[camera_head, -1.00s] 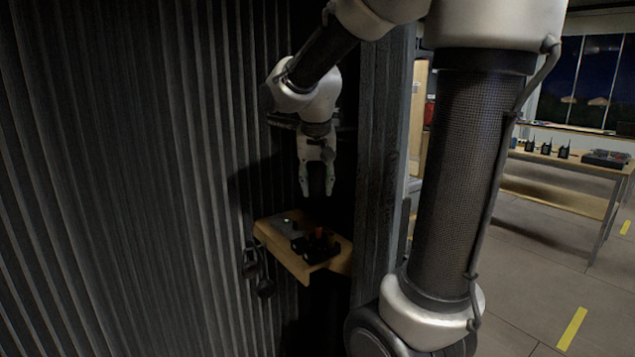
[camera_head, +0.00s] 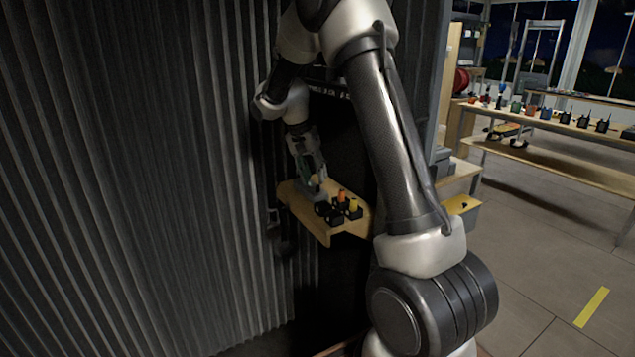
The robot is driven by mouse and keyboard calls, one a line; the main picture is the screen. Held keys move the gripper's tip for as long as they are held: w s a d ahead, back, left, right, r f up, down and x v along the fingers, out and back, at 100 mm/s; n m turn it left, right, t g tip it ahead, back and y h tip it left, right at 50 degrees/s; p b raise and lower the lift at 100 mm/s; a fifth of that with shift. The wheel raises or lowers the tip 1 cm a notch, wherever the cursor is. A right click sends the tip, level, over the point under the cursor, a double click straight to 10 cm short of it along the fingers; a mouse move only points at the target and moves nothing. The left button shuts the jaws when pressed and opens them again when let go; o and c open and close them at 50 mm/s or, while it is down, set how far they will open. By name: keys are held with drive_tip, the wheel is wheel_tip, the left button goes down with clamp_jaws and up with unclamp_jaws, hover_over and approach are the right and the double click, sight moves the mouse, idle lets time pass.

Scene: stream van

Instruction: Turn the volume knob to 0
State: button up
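My gripper (camera_head: 314,182) points down over the left part of a small wooden shelf (camera_head: 322,236) fixed by the dark corrugated wall. Its fingertips are at or just above a grey item on the shelf, which they largely hide. The volume knob cannot be made out; it may be hidden behind the gripper. At this size I cannot tell whether the fingers are open or closed on something.
Beside the gripper, a black holder (camera_head: 334,217) on the shelf carries an orange item (camera_head: 342,196) and a yellow item (camera_head: 353,205). The corrugated wall (camera_head: 130,180) is close on the left. A long table (camera_head: 560,165) with radios stands at right, with open floor before it.

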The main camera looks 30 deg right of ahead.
sight(318, 189)
drive_tip(key=w+d+m+h, duration=0.1)
drive_tip(key=w+d+m, duration=0.1)
drive_tip(key=w+m, duration=0.65)
drive_tip(key=d+f+m, duration=0.1)
drive_tip(key=f, duration=0.1)
drive_tip(key=s+f+m, duration=0.1)
drive_tip(key=f, duration=0.1)
drive_tip(key=d+f+m, duration=0.1)
drive_tip(key=f, duration=0.2)
drive_tip(key=shift+s+d+f+m+g, duration=0.1)
drive_tip(key=shift+s+d+m+g, duration=0.15)
drive_tip(key=shift+s+d+g, duration=0.15)
clamp_jaws()
